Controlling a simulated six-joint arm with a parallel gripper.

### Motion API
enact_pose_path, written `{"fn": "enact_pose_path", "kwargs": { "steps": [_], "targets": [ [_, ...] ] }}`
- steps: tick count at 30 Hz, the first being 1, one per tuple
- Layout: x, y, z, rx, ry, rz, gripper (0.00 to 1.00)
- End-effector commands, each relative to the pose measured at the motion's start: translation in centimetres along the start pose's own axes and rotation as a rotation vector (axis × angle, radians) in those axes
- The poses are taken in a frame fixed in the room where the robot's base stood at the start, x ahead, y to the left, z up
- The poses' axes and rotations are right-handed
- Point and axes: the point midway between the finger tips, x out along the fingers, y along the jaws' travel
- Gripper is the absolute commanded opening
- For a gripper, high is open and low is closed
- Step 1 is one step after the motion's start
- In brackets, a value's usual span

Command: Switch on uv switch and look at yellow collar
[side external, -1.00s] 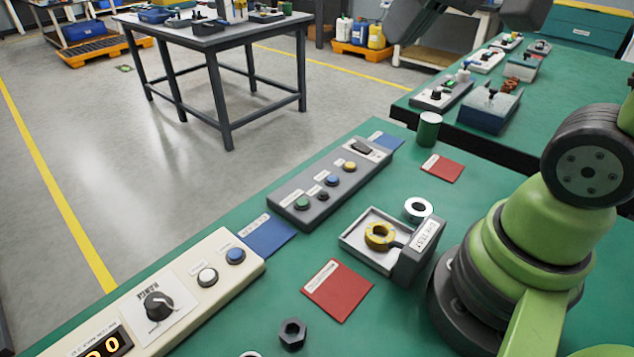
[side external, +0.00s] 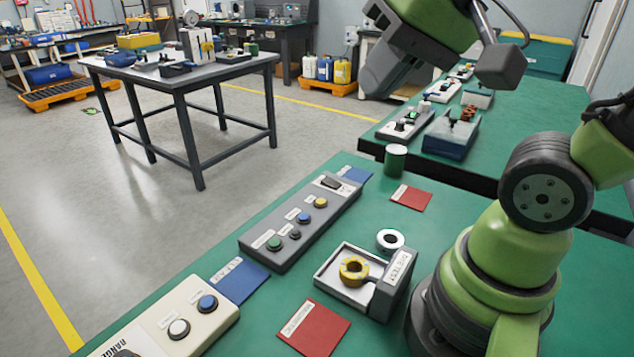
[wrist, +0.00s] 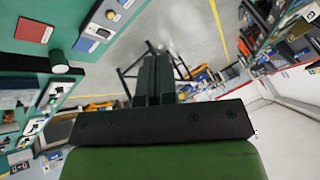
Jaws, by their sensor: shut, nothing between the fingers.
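The yellow collar (side external: 354,270) lies in a shallow grey tray (side external: 330,286) with a labelled block at its right. A grey control box (side external: 285,245) stands to its left, with several buttons and a black rocker switch (side external: 331,183) at the far end. The labels are too small to read, so I cannot tell which control is the uv switch. My gripper (side external: 374,86) is raised above and beyond the box, apart from everything. In the wrist view its fingers (wrist: 154,75) are shut and empty. The rocker switch (wrist: 103,33) also shows there, left of the fingers.
A cream control panel (side external: 190,315) stands at the front left. A white ring (side external: 390,240), red cards (side external: 314,328) and a green cylinder (side external: 396,160) are on the green bench. A second bench with devices lies behind. A dark table (side external: 180,68) stands on the floor beyond.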

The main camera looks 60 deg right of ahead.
Motion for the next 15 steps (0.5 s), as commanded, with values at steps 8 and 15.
{"fn": "enact_pose_path", "kwargs": {
  "steps": [8,15],
  "targets": [
    [3.5,0.9,-7.0,0.282,-0.053,0.133,0.00],
    [7.9,3.9,-12.3,0.529,-0.085,0.246,0.00]
  ]
}}
